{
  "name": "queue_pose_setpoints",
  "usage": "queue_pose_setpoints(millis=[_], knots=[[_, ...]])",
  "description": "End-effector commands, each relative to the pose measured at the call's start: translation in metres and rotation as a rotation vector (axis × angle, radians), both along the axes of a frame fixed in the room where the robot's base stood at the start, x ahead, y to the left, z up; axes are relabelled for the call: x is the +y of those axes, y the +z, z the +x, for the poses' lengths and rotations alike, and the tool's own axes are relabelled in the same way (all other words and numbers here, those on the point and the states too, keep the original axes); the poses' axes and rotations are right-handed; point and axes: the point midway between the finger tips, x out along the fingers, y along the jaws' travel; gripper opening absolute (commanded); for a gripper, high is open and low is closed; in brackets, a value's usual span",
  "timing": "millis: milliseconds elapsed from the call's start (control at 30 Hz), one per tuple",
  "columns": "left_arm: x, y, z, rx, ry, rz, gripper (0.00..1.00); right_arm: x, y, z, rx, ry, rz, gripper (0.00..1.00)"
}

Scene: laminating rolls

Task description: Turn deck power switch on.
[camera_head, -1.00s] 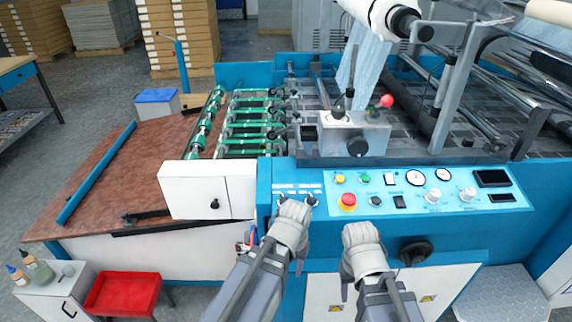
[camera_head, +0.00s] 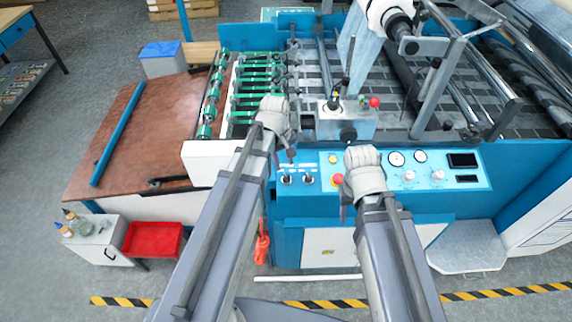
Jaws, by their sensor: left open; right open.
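The blue control panel (camera_head: 435,172) runs along the front of the machine. Two dark toggle switches (camera_head: 297,179) sit on its left part under small white labels. I cannot read which one is the deck power switch. My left gripper (camera_head: 273,105) is above and left of the toggles, near the green rollers, apart from the switches. My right gripper (camera_head: 362,157) is over the panel's middle, just right of the red emergency button (camera_head: 337,180), and hides some controls behind it. Both grippers hold nothing that I can see.
A grey control box (camera_head: 357,122) with a red knob (camera_head: 375,102) stands behind the panel. Green rollers (camera_head: 256,82) and a brown deck (camera_head: 165,131) lie to the left.

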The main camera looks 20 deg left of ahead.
Motion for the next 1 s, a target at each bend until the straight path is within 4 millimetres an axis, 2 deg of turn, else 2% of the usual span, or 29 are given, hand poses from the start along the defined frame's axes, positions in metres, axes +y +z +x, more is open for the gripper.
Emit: queue_pose_setpoints(millis=[367, 1000], knots=[[0.000, -0.006, 0.002, 0.001, 0.029, -0.004, 0.42, 0.000, -0.006, 0.000, 0.000, 0.001, 0.000, 0.50], [-0.005, -0.075, 0.008, 0.001, 0.027, -0.004, 0.42, 0.000, -0.075, 0.000, 0.000, 0.002, -0.001, 0.50]])
